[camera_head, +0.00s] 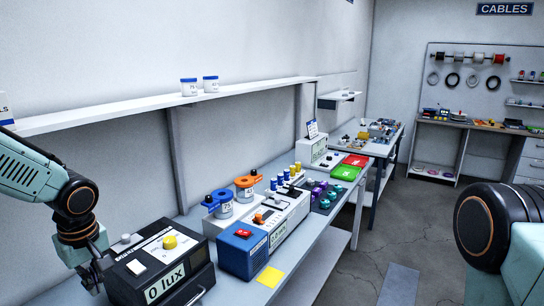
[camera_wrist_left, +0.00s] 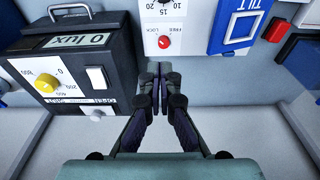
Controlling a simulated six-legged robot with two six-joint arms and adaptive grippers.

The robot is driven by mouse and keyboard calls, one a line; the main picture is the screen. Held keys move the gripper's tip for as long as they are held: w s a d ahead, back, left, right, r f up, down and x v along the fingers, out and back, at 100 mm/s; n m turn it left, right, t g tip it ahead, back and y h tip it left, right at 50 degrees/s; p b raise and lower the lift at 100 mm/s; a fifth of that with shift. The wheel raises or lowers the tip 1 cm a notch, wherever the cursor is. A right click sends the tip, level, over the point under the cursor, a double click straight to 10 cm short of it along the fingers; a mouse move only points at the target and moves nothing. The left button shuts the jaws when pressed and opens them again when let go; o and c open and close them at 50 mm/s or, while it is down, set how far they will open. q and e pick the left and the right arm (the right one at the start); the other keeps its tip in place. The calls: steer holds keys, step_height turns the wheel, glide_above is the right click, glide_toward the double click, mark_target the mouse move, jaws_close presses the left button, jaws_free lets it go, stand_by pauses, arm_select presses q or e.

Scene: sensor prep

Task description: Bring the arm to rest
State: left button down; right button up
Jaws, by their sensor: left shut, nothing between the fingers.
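My left arm (camera_head: 78,205) comes in from the left in the head view and reaches down behind the dark lux box (camera_head: 178,288), which hides most of its gripper. In the left wrist view my left gripper (camera_wrist_left: 159,82) is shut, with its fingers together and nothing between them. The lux box (camera_wrist_left: 105,75), with its yellow knob, is to the left of the fingers there. A white panel (camera_wrist_left: 185,40) with a red knob lies just beyond the fingertips. My right arm (camera_head: 500,235) shows only in part at the right edge of the head view; its gripper is out of view.
A bench (camera_head: 318,262) carries a blue box (camera_head: 235,258), jars (camera_head: 222,203), instruments and red and green trays (camera_head: 345,173). A wall shelf (camera_head: 120,108) with two white jars runs above it. Open floor (camera_head: 420,225) lies to the right.

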arm_select(q)
steer(key=s+d+f+m+h, duration=0.25)
steer(key=s+d+f, duration=0.25)
steer(key=d+f, duration=0.25)
steer(key=s+d+f+m+h, duration=0.1)
steer(key=s+d+f+m, duration=0.3)
steer(key=s+d+f, duration=0.3)
steer(key=s+d+f+m+g+y, duration=0.1)
steer(key=s+f+m, duration=0.25)
steer(key=s, duration=0.45)
steer(key=s+d+f+m+y, duration=0.1)
steer(key=s+d+f+m, duration=0.1)
steer(key=s+f, duration=0.45)
step_height(320, 180, down, 23)
steer(key=s+b, duration=0.2)
steer(key=b, duration=2.2)
steer(key=shift+s+a+r, duration=0.15)
steer(key=shift+s+a, duration=0.05)
steer(key=shift+a, duration=0.2)
arm_select(e)
step_height(320, 180, down, 24)
steer(key=shift+a, duration=0.2)
steer(key=shift+f, duration=0.1)
